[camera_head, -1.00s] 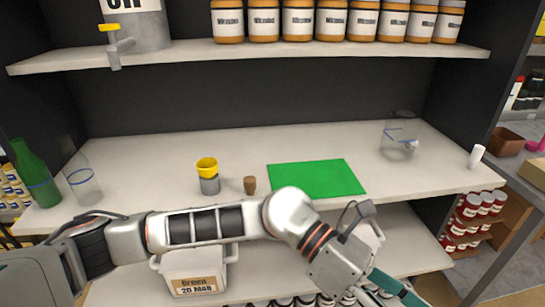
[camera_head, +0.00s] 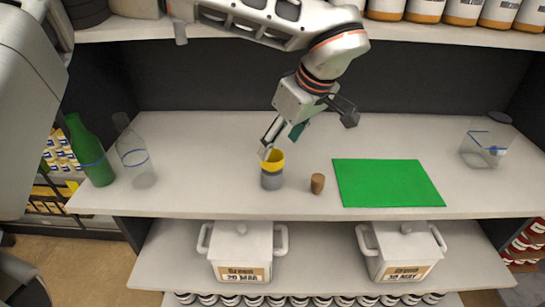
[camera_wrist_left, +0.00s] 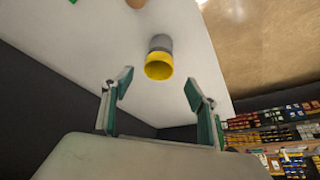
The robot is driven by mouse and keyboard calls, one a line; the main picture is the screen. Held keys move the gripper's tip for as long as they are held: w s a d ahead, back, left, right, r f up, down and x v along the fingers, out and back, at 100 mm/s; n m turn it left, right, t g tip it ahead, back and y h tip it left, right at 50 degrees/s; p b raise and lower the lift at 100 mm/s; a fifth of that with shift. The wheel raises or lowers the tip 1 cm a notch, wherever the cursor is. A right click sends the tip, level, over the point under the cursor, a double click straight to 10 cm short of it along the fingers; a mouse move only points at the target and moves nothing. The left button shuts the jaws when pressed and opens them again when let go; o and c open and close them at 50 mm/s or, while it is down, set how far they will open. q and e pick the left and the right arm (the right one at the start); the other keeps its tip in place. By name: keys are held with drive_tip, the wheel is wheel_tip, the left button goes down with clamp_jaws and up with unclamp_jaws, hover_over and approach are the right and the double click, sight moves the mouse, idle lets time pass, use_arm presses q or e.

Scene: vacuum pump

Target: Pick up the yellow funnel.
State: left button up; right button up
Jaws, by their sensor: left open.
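The yellow funnel (camera_head: 273,160) stands upright with a grey lower part (camera_head: 271,181) on the white shelf, left of the green mat (camera_head: 388,183). In the left wrist view, the yellow funnel (camera_wrist_left: 158,67) shows its open rim towards the camera, with the grey part behind it. My left gripper (camera_head: 282,141) reaches in from above and behind the funnel in the head view. Its fingers are apart and empty, close to the funnel rim. In the wrist view, the funnel appears beyond the gap between the fingertips (camera_wrist_left: 160,86). My right gripper is not in view.
A brown cork (camera_head: 317,183) stands right of the funnel. A green bottle (camera_head: 90,152) and a clear bottle (camera_head: 134,153) stand at the left. A clear container (camera_head: 482,150) is at the far right. White lidded pots (camera_head: 241,250) are on the shelf below.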

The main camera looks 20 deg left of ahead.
sight(274, 156)
use_arm(q)
drive_tip(key=x, duration=0.7)
drive_tip(key=shift+w+a+f, duration=0.1)
drive_tip(key=shift+w+f, duration=0.05)
drive_tip(key=shift+f, duration=0.1)
drive_tip(key=c, duration=1.1)
